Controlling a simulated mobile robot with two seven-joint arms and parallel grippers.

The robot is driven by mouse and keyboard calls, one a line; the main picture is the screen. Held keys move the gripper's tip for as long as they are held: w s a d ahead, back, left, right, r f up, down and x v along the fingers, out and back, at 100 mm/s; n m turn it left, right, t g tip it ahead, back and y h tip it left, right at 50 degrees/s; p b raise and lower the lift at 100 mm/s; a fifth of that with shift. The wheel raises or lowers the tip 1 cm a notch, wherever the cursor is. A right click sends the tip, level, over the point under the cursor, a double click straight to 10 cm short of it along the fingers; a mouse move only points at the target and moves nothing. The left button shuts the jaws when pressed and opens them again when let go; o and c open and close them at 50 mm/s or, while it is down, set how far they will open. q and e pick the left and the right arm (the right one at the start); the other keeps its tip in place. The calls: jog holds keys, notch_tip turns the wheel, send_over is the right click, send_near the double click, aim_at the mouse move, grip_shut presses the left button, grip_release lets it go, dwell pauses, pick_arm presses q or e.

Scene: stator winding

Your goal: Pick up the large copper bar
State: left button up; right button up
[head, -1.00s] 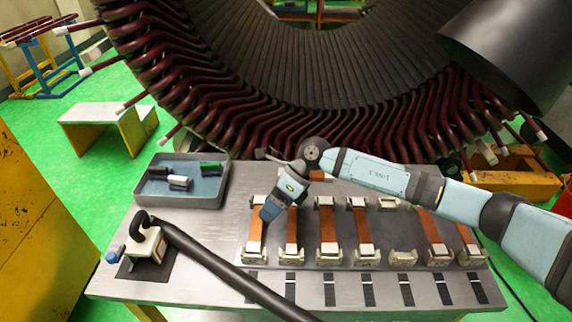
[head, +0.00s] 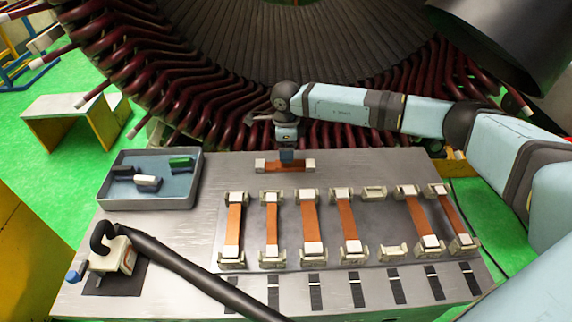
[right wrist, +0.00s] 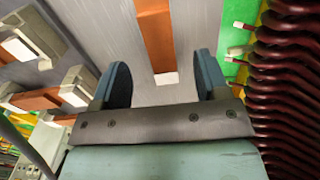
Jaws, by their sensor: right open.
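A copper bar (head: 290,166) with pale ends lies crosswise near the back edge of the table, apart from the others. It also shows in the right wrist view (right wrist: 155,38), where it lies beyond my open fingers, with its pale end between them. My right gripper (head: 287,157) is above that bar, pointing down, open and empty; it hides part of the bar's middle. Several other copper bars (head: 308,220) rest lengthwise in pairs of pale holders. My left gripper is not in view.
A grey tray (head: 150,204) with small blocks stands at the table's left. In front of it, a dark tube (head: 190,266) runs from a small stand (head: 119,256). The stator (head: 330,45) with dark red coil ends rises close behind the table.

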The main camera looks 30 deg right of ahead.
aim_at(285, 165)
jog(key=shift+s+f+p, duration=0.1)
jog(key=shift+f+p, duration=0.5)
jog(key=shift+f, duration=2.2)
jog(key=shift+r, duration=0.1)
grip_shut()
